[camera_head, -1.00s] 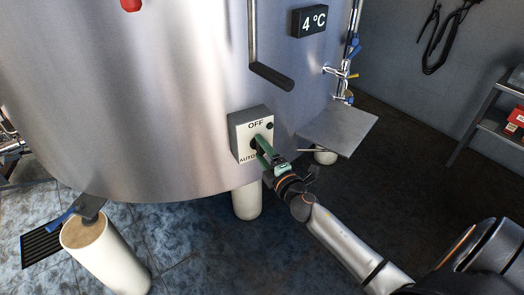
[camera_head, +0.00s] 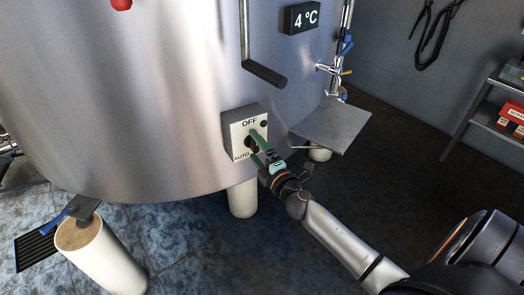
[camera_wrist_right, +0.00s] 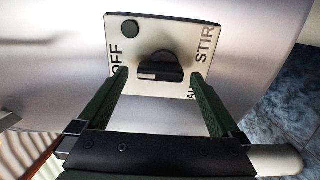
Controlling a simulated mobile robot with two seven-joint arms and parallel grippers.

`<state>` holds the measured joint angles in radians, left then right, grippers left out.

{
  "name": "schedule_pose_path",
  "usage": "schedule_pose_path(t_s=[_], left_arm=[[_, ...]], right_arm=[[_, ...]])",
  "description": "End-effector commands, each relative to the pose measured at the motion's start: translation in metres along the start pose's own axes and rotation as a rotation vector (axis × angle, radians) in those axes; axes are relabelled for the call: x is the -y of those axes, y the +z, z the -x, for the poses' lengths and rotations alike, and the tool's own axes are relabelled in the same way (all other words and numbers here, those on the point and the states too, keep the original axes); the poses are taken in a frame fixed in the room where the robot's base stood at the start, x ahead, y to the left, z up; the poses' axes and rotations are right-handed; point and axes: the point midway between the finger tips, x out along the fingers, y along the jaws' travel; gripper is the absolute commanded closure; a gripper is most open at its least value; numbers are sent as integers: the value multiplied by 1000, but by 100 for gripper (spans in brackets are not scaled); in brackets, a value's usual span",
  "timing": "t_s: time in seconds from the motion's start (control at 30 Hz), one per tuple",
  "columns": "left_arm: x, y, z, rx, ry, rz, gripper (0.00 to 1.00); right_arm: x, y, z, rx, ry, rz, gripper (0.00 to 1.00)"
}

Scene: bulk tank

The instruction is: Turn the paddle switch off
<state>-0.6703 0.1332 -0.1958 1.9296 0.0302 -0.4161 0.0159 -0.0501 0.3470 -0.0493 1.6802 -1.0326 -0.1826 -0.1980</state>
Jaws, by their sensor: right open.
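The paddle switch is a black knob (camera_wrist_right: 160,67) on a pale control box (camera_head: 233,137) on the tank's front, with OFF at the top and AUTO at the lower left in the head view. The right wrist view also shows STIR on the plate (camera_wrist_right: 180,30). My right gripper (camera_head: 257,148) is at the box, and its green fingers cover part of the face. In the right wrist view the gripper (camera_wrist_right: 158,80) is open, with a finger on each side of the knob and gaps between. The knob's exact pointing is unclear. My left gripper is out of view.
The steel tank (camera_head: 130,130) fills the left. A bent bar handle (camera_head: 265,74) hangs above the box. A grey plate (camera_head: 335,125) and pipe valves (camera_head: 335,70) are right of it. A shelf (camera_head: 485,120) stands far right; the dark floor between is clear.

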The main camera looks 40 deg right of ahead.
Motion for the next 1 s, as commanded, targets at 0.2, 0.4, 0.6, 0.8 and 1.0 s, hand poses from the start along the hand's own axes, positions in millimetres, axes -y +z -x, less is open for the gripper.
schedule_pose_path(t_s=[0.2, 0.4, 0.6, 0.8, 1.0], left_arm=[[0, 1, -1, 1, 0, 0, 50], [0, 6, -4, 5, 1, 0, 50], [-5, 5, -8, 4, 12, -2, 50], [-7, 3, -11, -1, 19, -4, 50], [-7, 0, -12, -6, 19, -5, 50]], right_arm=[[2, 0, 25, 0, -3, -2, 0], [3, 0, 63, 0, -4, -3, 0], [3, 0, 97, 2, -3, -2, 0], [2, 0, 118, 1, -1, 0, 0], [0, 0, 124, 1, -1, 1, 0]])
